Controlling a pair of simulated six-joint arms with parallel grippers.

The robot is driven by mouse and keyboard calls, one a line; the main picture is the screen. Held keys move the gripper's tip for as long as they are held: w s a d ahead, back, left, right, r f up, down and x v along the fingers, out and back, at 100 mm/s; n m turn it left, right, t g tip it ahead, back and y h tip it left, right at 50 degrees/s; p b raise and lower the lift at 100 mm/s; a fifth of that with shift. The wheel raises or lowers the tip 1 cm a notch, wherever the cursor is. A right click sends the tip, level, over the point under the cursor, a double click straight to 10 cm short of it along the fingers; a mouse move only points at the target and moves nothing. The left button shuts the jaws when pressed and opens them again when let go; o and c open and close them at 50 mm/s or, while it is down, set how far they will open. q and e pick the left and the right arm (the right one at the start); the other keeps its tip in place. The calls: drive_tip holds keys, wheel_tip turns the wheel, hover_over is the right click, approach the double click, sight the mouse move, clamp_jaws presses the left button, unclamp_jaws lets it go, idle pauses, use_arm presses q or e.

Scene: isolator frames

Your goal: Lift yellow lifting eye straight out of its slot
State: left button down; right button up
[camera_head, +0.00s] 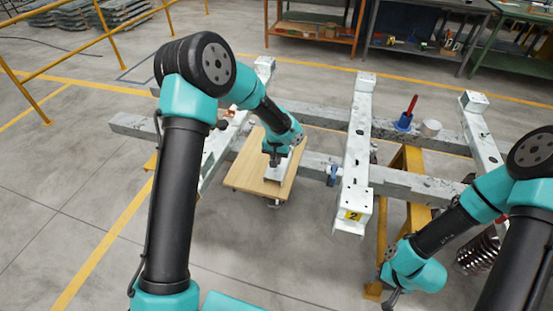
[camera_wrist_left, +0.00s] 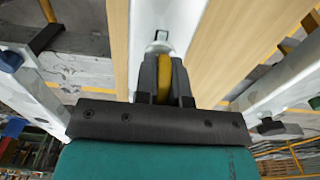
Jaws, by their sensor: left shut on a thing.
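My left gripper (camera_wrist_left: 164,85) is shut on the yellow lifting eye (camera_wrist_left: 164,75), which shows as a yellow strip between the dark fingers in the left wrist view. A pale metal strip (camera_wrist_left: 152,22) with a small dark-outlined fitting (camera_wrist_left: 159,42) lies just beyond the fingertips. The lower end of the eye is hidden, so I cannot tell whether it sits in a slot. In the head view my left gripper (camera_head: 275,158) points down over the strip, and the eye is not discernible. My right gripper (camera_head: 392,297) hangs low at the lower right; its finger opening is unclear.
A wooden board (camera_head: 245,178) lies under the left gripper. Grey steel beams (camera_head: 355,150) form a frame around it, one with a yellow "2" label (camera_head: 353,216).

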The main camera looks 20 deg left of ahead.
use_arm(q)
drive_tip(key=shift+r, duration=0.45)
idle(1.0)
drive_tip(key=shift+r, duration=2.85)
